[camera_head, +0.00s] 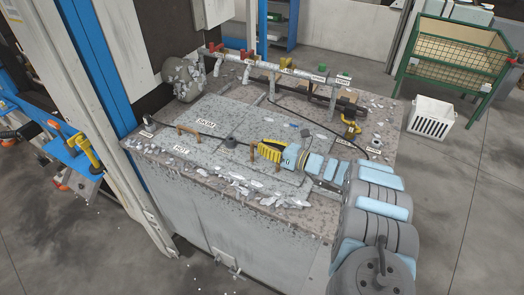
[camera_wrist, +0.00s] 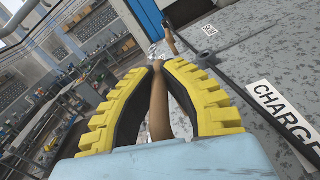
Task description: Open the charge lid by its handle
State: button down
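The charge lid is a flat grey plate (camera_head: 232,163) on top of the furnace block, and it lies level with the top. Its CHARGE label (camera_wrist: 287,118) shows at the right in the wrist view. Its brown bar handle (camera_wrist: 158,104) runs between my fingers; in the head view its end (camera_head: 252,151) shows just left of the yellow fingers. My gripper (camera_head: 264,151) is low over the lid. In the wrist view its yellow fingers (camera_wrist: 158,66) close in on both sides of the bar near their tips. Part of the handle and lid is hidden by my gripper.
The SKIM lid with its own brown handle (camera_head: 188,132) lies to the left. A pipe rail with coloured valves (camera_head: 280,68) runs along the back. Metal scraps (camera_head: 245,188) litter the front edge. A blue post (camera_head: 105,70) stands at the left.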

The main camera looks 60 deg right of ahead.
jog(key=shift+d+r, duration=0.2)
jog(key=shift+r, duration=0.2)
jog(key=shift+b, duration=0.35)
jog(key=shift+d+r+m+b, duration=0.6)
jog(key=shift+r+b, duration=0.25)
jog(key=shift+b, duration=0.15)
jog(key=shift+d+r+m+b, duration=0.55)
jog(key=shift+r+b, duration=0.25)
jog(key=shift+b, duration=0.1)
